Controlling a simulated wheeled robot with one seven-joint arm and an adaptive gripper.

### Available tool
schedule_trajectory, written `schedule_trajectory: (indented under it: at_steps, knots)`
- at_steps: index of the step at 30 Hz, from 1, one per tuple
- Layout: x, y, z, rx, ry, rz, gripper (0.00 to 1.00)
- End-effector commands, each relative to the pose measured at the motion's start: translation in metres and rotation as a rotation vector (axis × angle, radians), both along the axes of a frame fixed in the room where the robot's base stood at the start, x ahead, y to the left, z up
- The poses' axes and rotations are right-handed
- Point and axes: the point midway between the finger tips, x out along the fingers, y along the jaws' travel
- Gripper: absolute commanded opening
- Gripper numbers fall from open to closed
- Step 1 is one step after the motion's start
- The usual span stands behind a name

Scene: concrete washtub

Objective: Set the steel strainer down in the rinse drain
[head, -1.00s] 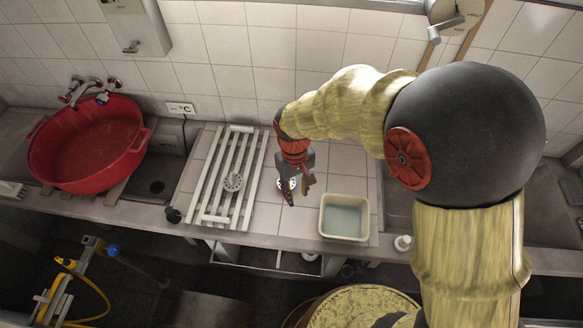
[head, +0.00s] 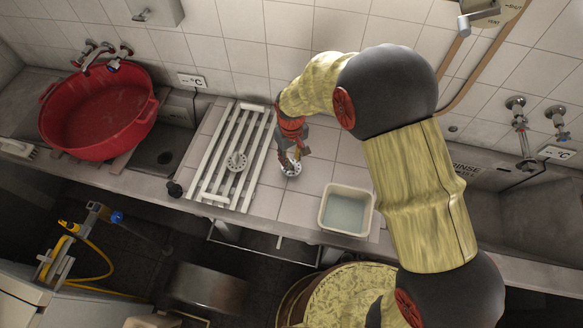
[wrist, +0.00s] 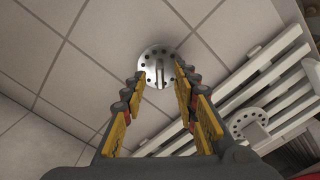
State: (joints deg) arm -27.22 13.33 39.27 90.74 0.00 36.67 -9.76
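A round, shiny metal strainer (head: 291,170) with holes and an upright grip lies on the tiled counter, right of the slatted rack. In the wrist view the strainer (wrist: 152,54) shows beyond my fingertips, its grip standing in line with the gap between them. My gripper (wrist: 158,75) is open, with nothing visibly clamped. In the head view my gripper (head: 297,157) is just above the strainer and partly covers it. A second, duller grey perforated disc (head: 236,161) lies on the rack. The sink marked RINSE (head: 500,205) is at the right, partly behind my arm; its drain is hidden.
The white slatted rack (head: 211,182) lies left of my gripper. A cream tub (head: 324,214) of liquid stands to the right, near the counter's front edge. A red basin (head: 97,112) sits at the far left. Taps (head: 519,125) stick out above the rinse sink.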

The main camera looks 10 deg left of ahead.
Motion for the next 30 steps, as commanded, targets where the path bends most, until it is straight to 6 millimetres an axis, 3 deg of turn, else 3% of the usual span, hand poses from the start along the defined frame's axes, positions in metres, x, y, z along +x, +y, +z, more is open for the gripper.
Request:
schedule_trajectory:
  at_steps: [4,11,27,30]
  knots:
    - [0.0,0.0,-0.021,-0.001,0.001,0.0,0.3]
    - [0.0,0.0,-0.023,0.001,-0.001,0.0,0.3]
    - [0.0,0.0,-0.023,0.0,0.0,0.0,0.0]
    - [0.0,0.0,-0.023,0.0,0.0,0.0,0.0]
